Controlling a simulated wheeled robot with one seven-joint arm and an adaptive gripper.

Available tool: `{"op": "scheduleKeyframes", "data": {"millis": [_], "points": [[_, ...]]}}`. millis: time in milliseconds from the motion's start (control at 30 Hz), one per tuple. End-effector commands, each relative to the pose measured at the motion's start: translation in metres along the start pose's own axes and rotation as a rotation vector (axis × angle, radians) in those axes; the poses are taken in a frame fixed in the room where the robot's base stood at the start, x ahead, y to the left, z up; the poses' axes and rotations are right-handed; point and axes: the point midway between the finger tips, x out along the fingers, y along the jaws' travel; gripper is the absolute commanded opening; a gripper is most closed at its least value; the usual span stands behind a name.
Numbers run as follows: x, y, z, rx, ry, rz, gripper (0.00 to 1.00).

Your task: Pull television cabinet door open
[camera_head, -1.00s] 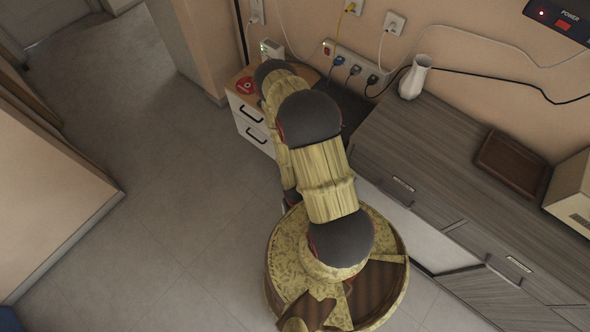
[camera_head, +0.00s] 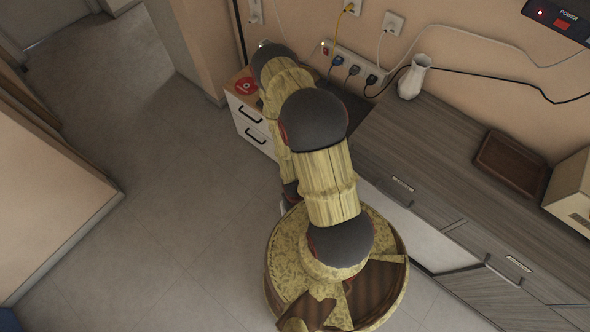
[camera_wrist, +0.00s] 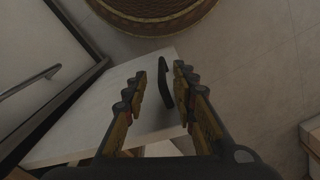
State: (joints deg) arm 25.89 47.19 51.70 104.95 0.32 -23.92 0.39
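The television cabinet (camera_head: 455,140) is the long grey wood-grain unit along the right wall in the head view, with metal bar handles on its front. In the wrist view a pale panel (camera_wrist: 95,125) with a dark bar handle (camera_wrist: 165,85) stands ahead; I cannot tell for sure which furniture it belongs to. My gripper (camera_wrist: 160,72) is open, its fingers on either side of that handle in the picture. Contact cannot be made out. Another panel with a metal handle (camera_wrist: 30,81) shows at the left of the wrist view. The head view hides my gripper behind my arm.
A white drawer unit (camera_head: 243,118) with black handles stands at the wall, partly behind my arm. A white vase (camera_head: 414,77) and a brown tray (camera_head: 511,164) rest on the cabinet top. Cables run to a power strip (camera_head: 358,64). The floor at left is clear.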

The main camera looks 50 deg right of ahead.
Motion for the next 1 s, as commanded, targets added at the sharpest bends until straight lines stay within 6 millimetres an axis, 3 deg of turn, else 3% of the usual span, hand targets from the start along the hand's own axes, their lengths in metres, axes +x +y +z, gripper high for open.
{"op": "scheduleKeyframes", "data": {"millis": [200, 433, 1000], "points": [[-0.035, 0.0, -0.001, 0.001, 0.002, 0.0, 0.27], [-0.061, 0.001, -0.001, 0.002, 0.002, 0.0, 0.27], [-0.071, 0.001, -0.001, 0.002, 0.001, 0.0, 0.27]]}}
